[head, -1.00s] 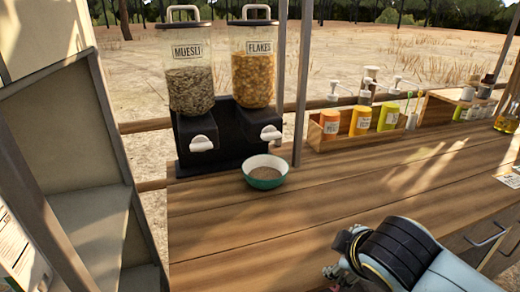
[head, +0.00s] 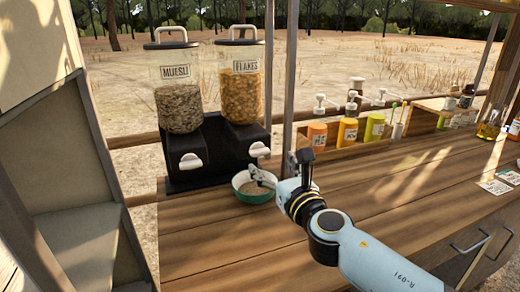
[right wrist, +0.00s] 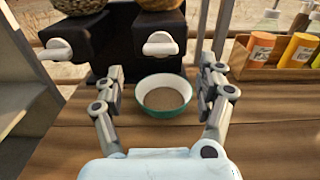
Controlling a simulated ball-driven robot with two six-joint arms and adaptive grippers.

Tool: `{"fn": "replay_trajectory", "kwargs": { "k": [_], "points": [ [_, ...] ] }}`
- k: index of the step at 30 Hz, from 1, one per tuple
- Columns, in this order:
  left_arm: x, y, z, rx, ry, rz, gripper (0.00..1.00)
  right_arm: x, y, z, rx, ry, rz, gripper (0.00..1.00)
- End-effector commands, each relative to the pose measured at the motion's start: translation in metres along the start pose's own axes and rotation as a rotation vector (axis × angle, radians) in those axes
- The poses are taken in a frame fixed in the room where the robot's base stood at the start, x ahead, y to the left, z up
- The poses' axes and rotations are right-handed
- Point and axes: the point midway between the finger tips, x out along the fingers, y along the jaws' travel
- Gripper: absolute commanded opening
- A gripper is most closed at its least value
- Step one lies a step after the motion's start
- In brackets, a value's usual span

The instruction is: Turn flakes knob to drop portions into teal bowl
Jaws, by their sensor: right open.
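The flakes dispenser (head: 240,98) stands on the right half of a black stand. Its white knob (head: 259,149) also shows at top centre of the right wrist view (right wrist: 160,43). The teal bowl (head: 250,197) is on the counter below and in front of it, with brown grainy content inside; it shows in the right wrist view too (right wrist: 167,112). My right gripper (head: 280,168) is open and empty. In the right wrist view its fingers (right wrist: 161,80) are spread left and right, with bowl and knob seen between them. A finger partly hides the bowl in the head view. My left gripper is out of view.
The muesli dispenser (head: 178,100) with its own white knob (head: 190,161) is on the left. A post (head: 288,85) rises behind my gripper. A wooden rack (head: 335,151) of pump bottles stands to the right. The front counter is clear.

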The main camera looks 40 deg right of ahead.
Motion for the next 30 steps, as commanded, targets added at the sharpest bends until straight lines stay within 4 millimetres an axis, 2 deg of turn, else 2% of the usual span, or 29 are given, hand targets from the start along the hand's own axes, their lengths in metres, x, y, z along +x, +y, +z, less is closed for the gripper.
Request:
{"fn": "replay_trajectory", "kwargs": {
  "k": [6, 13, 18, 25, 30],
  "points": [
    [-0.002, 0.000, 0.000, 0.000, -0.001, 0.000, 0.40, 0.046, 0.000, 0.002, 0.004, -0.002, -0.001, 0.73],
    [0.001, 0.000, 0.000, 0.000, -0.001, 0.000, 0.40, 0.079, -0.001, 0.001, 0.006, -0.001, -0.002, 0.73],
    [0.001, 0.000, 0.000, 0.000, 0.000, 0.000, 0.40, 0.087, -0.001, 0.001, 0.006, -0.001, -0.002, 0.73],
    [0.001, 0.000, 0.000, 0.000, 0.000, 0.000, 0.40, 0.088, -0.001, 0.001, 0.007, 0.000, -0.002, 0.73],
    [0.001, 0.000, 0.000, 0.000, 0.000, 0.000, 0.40, 0.087, -0.001, 0.001, 0.007, 0.000, -0.002, 0.51]
  ]
}}
